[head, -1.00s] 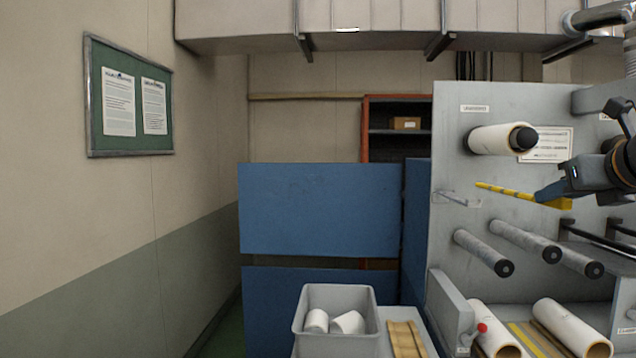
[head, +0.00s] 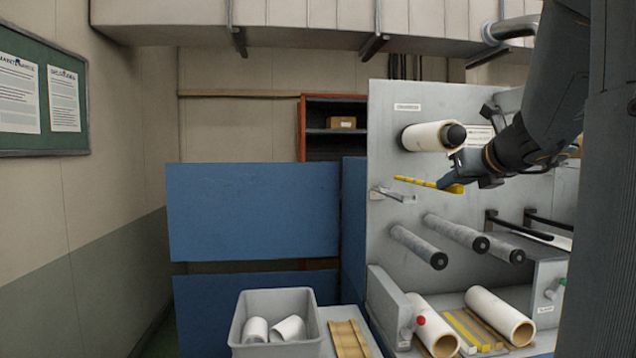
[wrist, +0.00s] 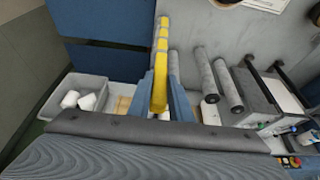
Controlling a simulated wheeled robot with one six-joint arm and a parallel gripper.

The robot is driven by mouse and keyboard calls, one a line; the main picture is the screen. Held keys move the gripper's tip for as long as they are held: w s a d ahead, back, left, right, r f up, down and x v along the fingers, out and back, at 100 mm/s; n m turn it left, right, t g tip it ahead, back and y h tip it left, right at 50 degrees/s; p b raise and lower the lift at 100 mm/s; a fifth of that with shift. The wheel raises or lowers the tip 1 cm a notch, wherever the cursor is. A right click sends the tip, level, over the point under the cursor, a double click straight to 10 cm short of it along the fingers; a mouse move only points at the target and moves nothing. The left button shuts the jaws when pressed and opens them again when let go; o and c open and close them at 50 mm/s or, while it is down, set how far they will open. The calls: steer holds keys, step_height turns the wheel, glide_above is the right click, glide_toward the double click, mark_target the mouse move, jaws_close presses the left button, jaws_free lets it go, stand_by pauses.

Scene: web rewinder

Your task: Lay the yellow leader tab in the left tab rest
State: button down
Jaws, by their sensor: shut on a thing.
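My gripper (head: 450,186) is shut on the yellow leader tab (head: 424,183), a thin strip with darker bands that points left from the blue fingers. In the wrist view the tab (wrist: 161,62) runs up and away between the blue fingers (wrist: 167,92). A small pale bracket (head: 392,195) on the left edge of the grey machine panel looks like the left tab rest. The tab's free end is just above this bracket in the head view, with a visible gap. The depth between them is hard to judge. The wrist view does not clearly show the bracket.
A white roll on a spindle (head: 432,136) is just above my gripper. Several grey rollers (head: 455,233) stick out below it. A grey bin (head: 275,318) with white rolls stands low left, and more rolls (head: 500,314) lie on the machine's lower shelf.

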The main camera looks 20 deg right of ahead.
mark_target(423, 181)
steer(key=shift+w+d, duration=0.55)
steer(key=shift+w, duration=1.7)
steer(key=shift+w+d, duration=0.5)
steer(key=shift+w, duration=1.7)
steer(key=shift+w+d, duration=0.55)
steer(key=shift+w, duration=1.7)
steer(key=shift+w+f, duration=0.15)
steer(key=shift+f, duration=0.1)
steer(key=shift+f+b, duration=1.9)
steer(key=shift+f, duration=0.1)
steer(key=c, duration=1.5)
jaws_free()
steer(key=shift+c, duration=0.2)
steer(key=v, duration=0.8)
steer(key=shift+d+f+b, duration=0.1)
steer(key=shift+b, duration=0.3)
